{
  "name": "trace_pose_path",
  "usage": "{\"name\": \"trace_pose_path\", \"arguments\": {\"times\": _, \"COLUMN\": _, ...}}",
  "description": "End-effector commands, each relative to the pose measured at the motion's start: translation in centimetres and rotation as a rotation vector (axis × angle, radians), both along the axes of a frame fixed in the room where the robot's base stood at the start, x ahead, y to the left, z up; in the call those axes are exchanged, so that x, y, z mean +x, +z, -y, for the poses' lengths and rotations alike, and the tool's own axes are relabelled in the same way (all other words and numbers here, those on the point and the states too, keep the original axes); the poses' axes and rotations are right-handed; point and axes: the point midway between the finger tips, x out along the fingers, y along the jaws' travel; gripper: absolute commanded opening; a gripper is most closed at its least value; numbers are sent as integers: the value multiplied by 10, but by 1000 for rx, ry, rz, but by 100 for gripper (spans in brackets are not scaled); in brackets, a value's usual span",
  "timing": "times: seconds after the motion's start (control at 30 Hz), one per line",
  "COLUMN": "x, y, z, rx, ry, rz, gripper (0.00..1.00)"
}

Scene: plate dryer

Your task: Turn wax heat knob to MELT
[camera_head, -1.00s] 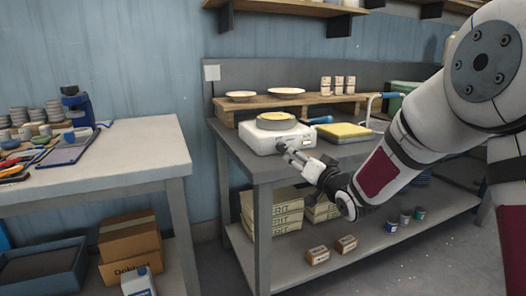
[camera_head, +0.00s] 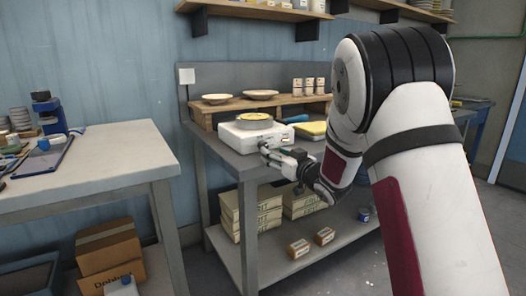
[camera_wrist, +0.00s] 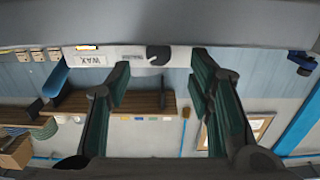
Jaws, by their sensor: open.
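The white wax heater (camera_head: 242,140) stands on the grey bench, with a round pan of yellow wax (camera_head: 256,116) on top. In the wrist view, which looks upside down, the heater's front (camera_wrist: 125,56) shows a WAX label and a dark round knob (camera_wrist: 158,54). I cannot read the knob's setting. My gripper (camera_wrist: 160,64) is open and empty, its two dark green-padded fingers spread either side of the knob in that view. In the head view my gripper (camera_head: 266,149) is close in front of the heater. Whether it touches the knob cannot be told.
The grey bench (camera_head: 240,165) carries a wooden riser (camera_head: 225,115) with bowls and small jars, and a yellow block (camera_head: 312,128) right of the heater. Boxes lie on the lower shelf. A second table (camera_head: 90,175) stands at left. My arm hides the bench's right side.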

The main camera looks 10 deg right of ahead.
Motion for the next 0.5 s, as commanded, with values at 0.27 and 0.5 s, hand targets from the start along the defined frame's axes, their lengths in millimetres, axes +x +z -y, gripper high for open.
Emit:
{"name": "trace_pose_path", "arguments": {"times": 0.27, "x": 46, "y": -1, "z": -16, "rx": 0, "ry": 1, "rz": 1, "gripper": 48}}
{"name": "trace_pose_path", "arguments": {"times": 0.5, "x": 64, "y": 0, "z": -21, "rx": 1, "ry": 0, "rz": 0, "gripper": 48}}
